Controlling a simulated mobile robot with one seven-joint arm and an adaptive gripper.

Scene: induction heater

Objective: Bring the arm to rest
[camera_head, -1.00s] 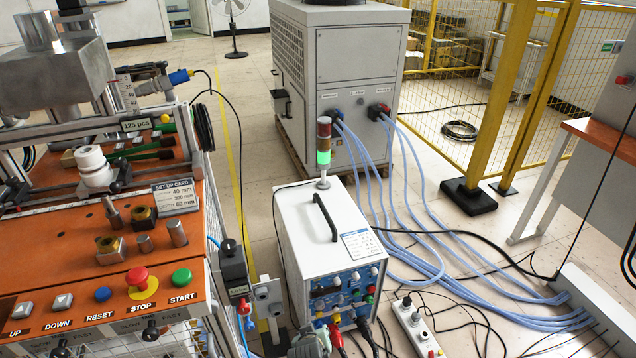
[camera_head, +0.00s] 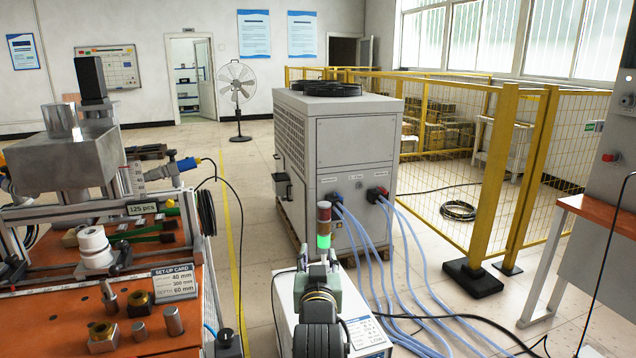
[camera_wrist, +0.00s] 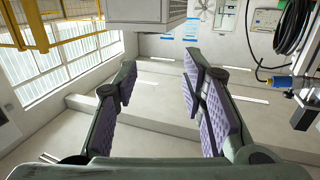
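My gripper (camera_head: 318,262) is at the bottom centre of the head view, raised in front of the white box-shaped heater unit (camera_head: 285,302) and overlapping it in the picture. In the wrist view my gripper (camera_wrist: 160,75) shows two fingers with purple ridged pads, spread well apart with nothing between them. My wrist and the gripper's base hide most of the heater unit's top and front.
An orange workbench (camera_head: 60,320) with fixtures and a set-up card (camera_head: 174,283) stands at the left. A large grey cabinet (camera_head: 355,165) with blue hoses (camera_head: 405,255) stands behind the heater unit. Yellow fencing (camera_head: 495,180) is at the right. Floor shows between bench and cabinet.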

